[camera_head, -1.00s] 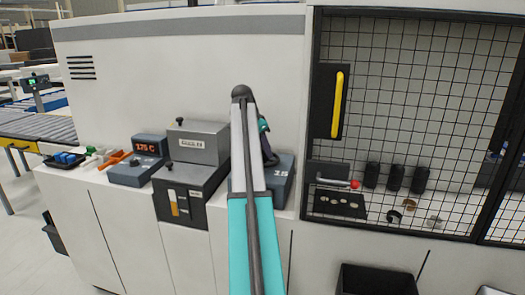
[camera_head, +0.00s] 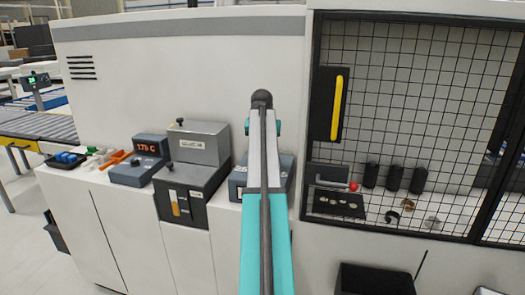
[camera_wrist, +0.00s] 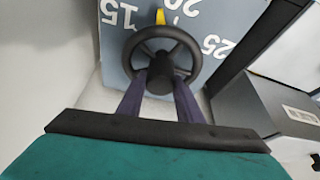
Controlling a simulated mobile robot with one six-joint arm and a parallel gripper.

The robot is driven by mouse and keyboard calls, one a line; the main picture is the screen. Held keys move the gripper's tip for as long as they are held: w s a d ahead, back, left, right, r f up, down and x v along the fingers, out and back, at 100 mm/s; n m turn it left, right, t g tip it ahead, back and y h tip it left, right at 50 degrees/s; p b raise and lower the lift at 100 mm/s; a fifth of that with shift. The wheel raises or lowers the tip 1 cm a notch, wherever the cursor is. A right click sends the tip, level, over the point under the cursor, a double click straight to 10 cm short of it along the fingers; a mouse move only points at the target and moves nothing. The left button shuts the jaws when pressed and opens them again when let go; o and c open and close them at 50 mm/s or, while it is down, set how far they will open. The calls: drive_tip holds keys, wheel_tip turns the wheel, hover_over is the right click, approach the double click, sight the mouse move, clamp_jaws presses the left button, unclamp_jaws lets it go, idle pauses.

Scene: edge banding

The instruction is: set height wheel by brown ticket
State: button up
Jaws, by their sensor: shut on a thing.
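The height wheel (camera_wrist: 138,52) is a black spoked handwheel on a blue-grey box (camera_wrist: 115,72) in the wrist view. My gripper (camera_wrist: 160,80) is shut on the wheel's dark hub, one finger on each side. Behind the wheel, the white scale numbers 15, 20 and 25 show, with a yellow pointer (camera_wrist: 172,15) near the 20. In the head view the blue-grey box (camera_head: 238,182) is mostly hidden behind my arm, and so are the wheel and gripper. I cannot make out a brown ticket for certain; a small pouch on the grey unit (camera_head: 176,207) shows white and orange-brown parts.
Left of the box stand the grey unit with its lidded top (camera_head: 197,145) and a display box (camera_head: 148,147) reading about 175 C. A mesh door (camera_head: 445,110) with a yellow handle (camera_head: 338,108) is at right. A black bin (camera_head: 375,280) stands below.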

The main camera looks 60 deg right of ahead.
drive_tip(key=n, duration=0.2)
drive_tip(key=n+t+y, duration=0.1)
drive_tip(key=n, duration=0.1)
drive_tip(key=shift+s+d+f+p, duration=0.1)
drive_tip(key=shift+s+p, duration=0.2)
drive_tip(key=shift+s, duration=0.05)
drive_tip(key=shift+n+t+y, duration=0.4)
drive_tip(key=shift+n+y, duration=0.3)
drive_tip(key=shift+n, duration=1.4)
drive_tip(key=shift+w, duration=0.1)
drive_tip(key=o, duration=1)
drive_tip(key=shift+o, duration=0.2)
drive_tip(key=shift+w, duration=0.1)
drive_tip(key=shift+r, duration=0.3)
